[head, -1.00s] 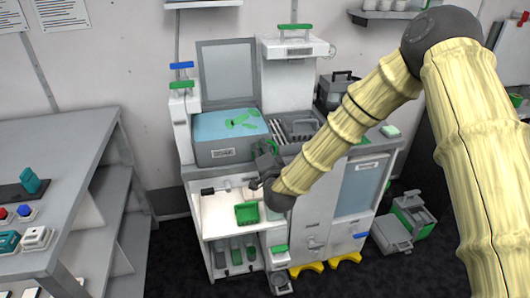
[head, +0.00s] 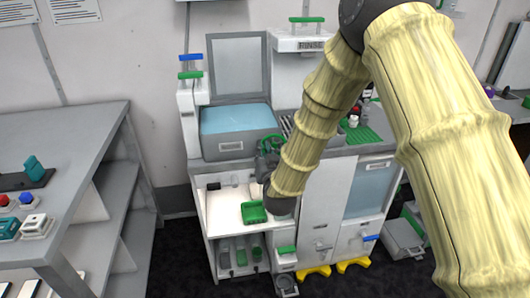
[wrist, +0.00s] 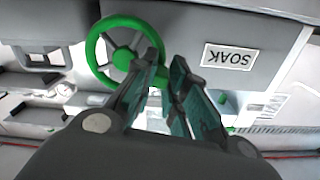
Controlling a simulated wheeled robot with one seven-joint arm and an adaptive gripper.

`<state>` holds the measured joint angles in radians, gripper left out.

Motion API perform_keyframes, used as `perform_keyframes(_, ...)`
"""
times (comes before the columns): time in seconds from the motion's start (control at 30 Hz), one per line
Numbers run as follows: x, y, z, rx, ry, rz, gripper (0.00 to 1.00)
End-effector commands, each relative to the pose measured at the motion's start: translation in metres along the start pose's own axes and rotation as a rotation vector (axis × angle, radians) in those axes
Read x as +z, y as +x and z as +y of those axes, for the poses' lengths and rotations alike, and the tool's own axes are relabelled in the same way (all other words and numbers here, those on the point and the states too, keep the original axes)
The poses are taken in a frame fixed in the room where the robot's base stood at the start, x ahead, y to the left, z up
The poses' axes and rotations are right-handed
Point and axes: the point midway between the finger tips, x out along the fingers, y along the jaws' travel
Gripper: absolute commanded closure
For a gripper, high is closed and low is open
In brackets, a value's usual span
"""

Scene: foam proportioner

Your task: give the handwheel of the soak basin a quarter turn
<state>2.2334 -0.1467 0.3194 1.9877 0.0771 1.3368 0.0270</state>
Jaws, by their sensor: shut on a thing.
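The soak basin (head: 226,147) is a grey tub of blue liquid with its lid raised, at the machine's upper left in the head view. In the wrist view its front carries a SOAK label (wrist: 232,57), upside down. The green spoked handwheel (wrist: 90,50) shows beside the label; in the head view it (head: 272,137) is small and partly hidden. My gripper (wrist: 162,76) is shut on the handwheel's rim, on the label side. In the head view my gripper (head: 267,163) is just below the wheel, partly hidden by my arm.
Below is an open bay with a green tray (head: 254,212). A rinse unit (head: 298,43) rises behind the basin. A grey shelf table (head: 70,150) stands at the left, with floor between it and the machine. A grey bin (head: 402,240) sits on the floor at right.

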Motion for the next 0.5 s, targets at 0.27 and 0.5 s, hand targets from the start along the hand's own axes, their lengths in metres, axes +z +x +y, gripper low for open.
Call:
perform_keyframes(0.27,0.0086,-0.0005,0.0008,0.0,-0.154,-0.002,1.0)
perform_keyframes(0.5,0.0102,-0.0004,0.0015,0.001,-0.213,-0.002,1.0)
